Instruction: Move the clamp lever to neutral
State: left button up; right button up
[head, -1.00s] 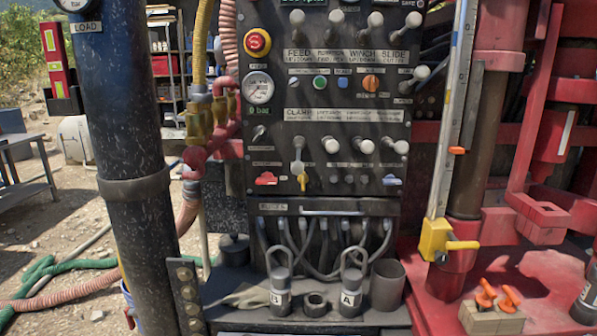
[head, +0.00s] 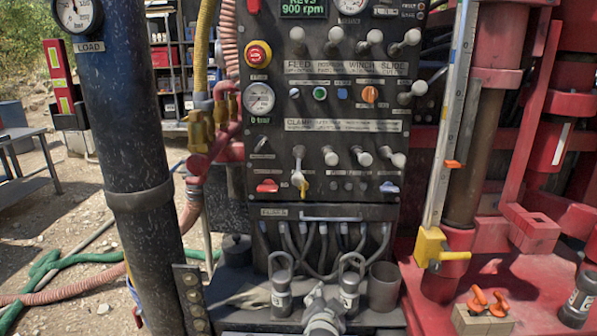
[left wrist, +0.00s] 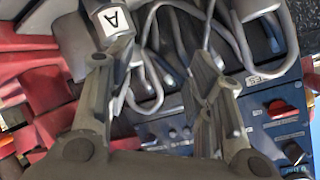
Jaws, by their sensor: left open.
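The clamp lever (head: 299,154) is the leftmost white-knobbed lever of the row under the CLAMP label (head: 298,125) on the dark control panel (head: 270,215). A yellow-tipped piece shows just below it. My left gripper (head: 322,306) enters at the bottom middle of the head view, well below the lever and apart from it. In the left wrist view my left gripper's (left wrist: 155,75) two fingers stand apart with nothing held. I cannot pick out the clamp lever in that view. My right gripper is not in view.
Two padlock-like canisters, the left one (head: 281,295) and the right one (head: 350,290), stand on the ledge beside my gripper. A grey cup (head: 384,287) is to their right. Grey cables (head: 320,245) hang behind. Other levers (head: 361,154) sit close right of the clamp lever.

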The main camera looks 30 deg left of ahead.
pick_arm(q)
jog(key=w+a+r+n+t+y, duration=0.1)
jog(key=a+r+y, duration=0.1)
jog(key=r, duration=0.7)
jog(key=w+a+r+n+t+y, duration=0.1)
jog(key=a+r, duration=0.1)
jog(key=r, duration=0.6)
jog(key=n+y+p, duration=0.1)
jog(key=n+y, duration=0.1)
jog(key=y, duration=0.1)
send_near(299, 181)
jog(key=x, duration=0.2)
jog(key=p+x, duration=0.3)
jog(key=x, duration=0.7)
jog(key=shift+c, duration=0.5)
grip_shut()
